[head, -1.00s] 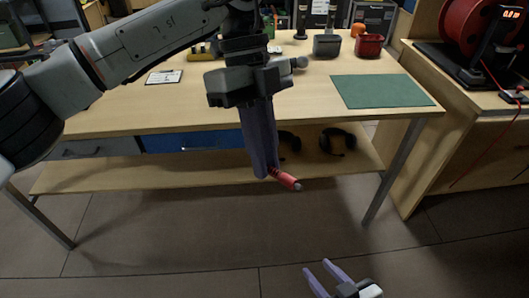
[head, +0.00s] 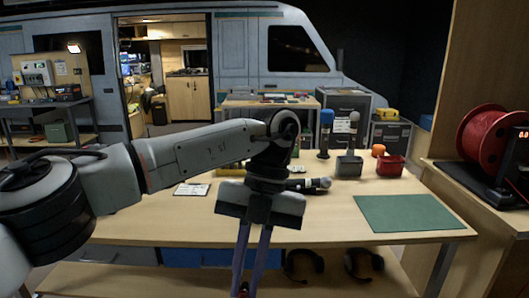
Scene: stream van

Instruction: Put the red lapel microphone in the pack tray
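My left gripper (head: 242,290) hangs in front of the near edge of the workbench (head: 320,225), its two long purple fingers pointing down. A small part of the red lapel microphone (head: 239,293) shows between the fingers at the bottom edge of the head view. The fingers are shut on it; the rest of it and the fingertips are cut off by the frame. My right gripper is out of view. I cannot make out which thing, if any, is the pack tray.
A green mat (head: 410,213) lies on the bench's right. Behind it stand a red bin (head: 390,168) and a grey holder (head: 348,166). A handheld microphone (head: 312,184) and white card (head: 191,189) lie further left. A cable reel (head: 484,140) stands right; a van (head: 240,50) is behind.

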